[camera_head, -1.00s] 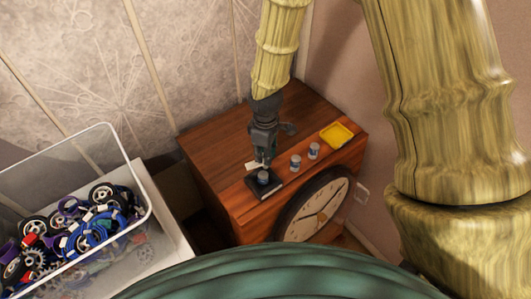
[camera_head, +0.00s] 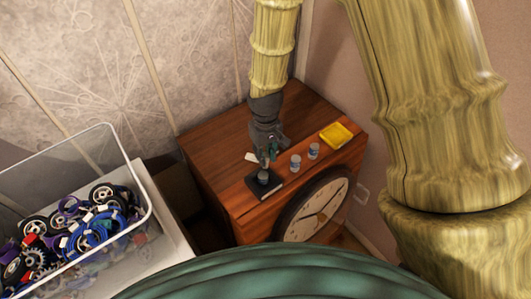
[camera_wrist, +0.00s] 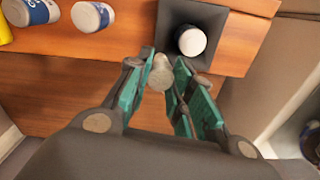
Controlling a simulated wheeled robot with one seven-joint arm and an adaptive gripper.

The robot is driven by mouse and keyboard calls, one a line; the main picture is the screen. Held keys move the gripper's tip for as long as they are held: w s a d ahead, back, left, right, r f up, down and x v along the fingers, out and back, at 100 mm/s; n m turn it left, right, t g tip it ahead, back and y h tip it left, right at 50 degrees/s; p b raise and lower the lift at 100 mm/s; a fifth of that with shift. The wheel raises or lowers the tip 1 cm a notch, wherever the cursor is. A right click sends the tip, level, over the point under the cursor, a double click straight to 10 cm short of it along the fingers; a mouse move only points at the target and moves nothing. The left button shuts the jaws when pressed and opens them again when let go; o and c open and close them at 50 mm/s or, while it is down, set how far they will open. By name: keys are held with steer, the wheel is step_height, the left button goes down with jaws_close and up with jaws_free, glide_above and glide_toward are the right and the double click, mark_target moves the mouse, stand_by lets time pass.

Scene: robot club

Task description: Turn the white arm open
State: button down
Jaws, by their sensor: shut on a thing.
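A black square base (camera_head: 264,187) lies near the front edge of the wooden cabinet top, with a round, pale-topped part (camera_head: 263,176) on it. The base (camera_wrist: 219,15) and its white round top (camera_wrist: 192,41) also show in the wrist view. A white flat piece (camera_head: 252,157), likely the white arm, shows left of my gripper (camera_head: 268,157). In the wrist view, my gripper (camera_wrist: 162,85) has its green-padded fingers shut on a pale, rounded end (camera_wrist: 161,72), seemingly the white arm's, beside the base. The rest of the arm is hidden.
Two small cans (camera_head: 295,162) (camera_head: 314,151) and a yellow tray (camera_head: 336,135) stand to the right on the cabinet (camera_head: 215,140). A clock (camera_head: 318,208) is at the cabinet front. A clear bin (camera_head: 143,187) of toy parts is at left.

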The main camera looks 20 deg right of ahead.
stand_by(0.5)
steer(key=c, duration=1.2)
jaws_free()
step_height(320, 180, up, 12)
